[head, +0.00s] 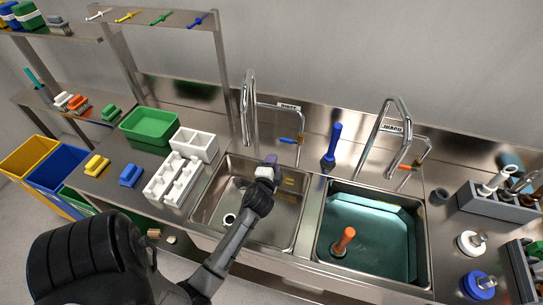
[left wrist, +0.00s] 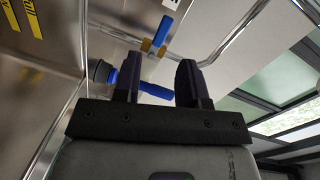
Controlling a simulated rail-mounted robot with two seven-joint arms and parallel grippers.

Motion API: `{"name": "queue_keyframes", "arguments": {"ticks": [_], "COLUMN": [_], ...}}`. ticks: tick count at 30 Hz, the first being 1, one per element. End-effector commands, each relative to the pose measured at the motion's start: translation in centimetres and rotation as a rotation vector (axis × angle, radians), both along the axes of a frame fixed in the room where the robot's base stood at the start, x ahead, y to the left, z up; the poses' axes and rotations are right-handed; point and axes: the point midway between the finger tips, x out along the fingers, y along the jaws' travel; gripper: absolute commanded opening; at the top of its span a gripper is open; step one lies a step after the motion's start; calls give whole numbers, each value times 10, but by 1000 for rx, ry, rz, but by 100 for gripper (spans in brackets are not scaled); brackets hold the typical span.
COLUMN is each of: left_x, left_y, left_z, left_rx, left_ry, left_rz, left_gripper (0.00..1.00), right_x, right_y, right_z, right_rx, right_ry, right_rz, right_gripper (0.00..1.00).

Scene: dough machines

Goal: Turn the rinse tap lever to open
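The left sink's tap (head: 249,115) is a tall chrome arch, with a blue lever (head: 287,140) on a thinner pipe at its right. In the left wrist view the blue lever (left wrist: 162,31) sits on a brass-coloured valve body (left wrist: 152,48), beyond my fingertips. My left gripper (head: 270,164) is over the left sink, on the near side of the lever and apart from it. In the left wrist view its two dark fingers (left wrist: 158,80) are spread with nothing gripped between them. My right gripper is in neither view.
A blue upright handle (head: 332,145) stands right of the lever; it also shows behind my fingers (left wrist: 157,91). The right sink (head: 330,240) holds water and an orange-handled thing (head: 344,240); its tap has an orange lever (head: 405,166). White racks (head: 172,180) stand left.

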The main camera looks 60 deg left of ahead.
Motion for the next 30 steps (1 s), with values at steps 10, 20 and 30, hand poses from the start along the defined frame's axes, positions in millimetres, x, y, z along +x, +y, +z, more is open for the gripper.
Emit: {"name": "queue_keyframes", "arguments": {"ticks": [10,20,30], "left_x": [7,21,40], "left_y": [23,38,56], "left_z": [-1,-1,-1], "left_rx": [222,226,225], "left_ry": [85,85,84], "left_rz": [-31,-33,-33], "left_gripper": [38,38,38], "right_x": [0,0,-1], "right_y": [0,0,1], "right_z": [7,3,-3], "right_rx": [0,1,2], "right_ry": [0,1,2], "right_rz": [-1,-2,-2], "right_gripper": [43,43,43]}}
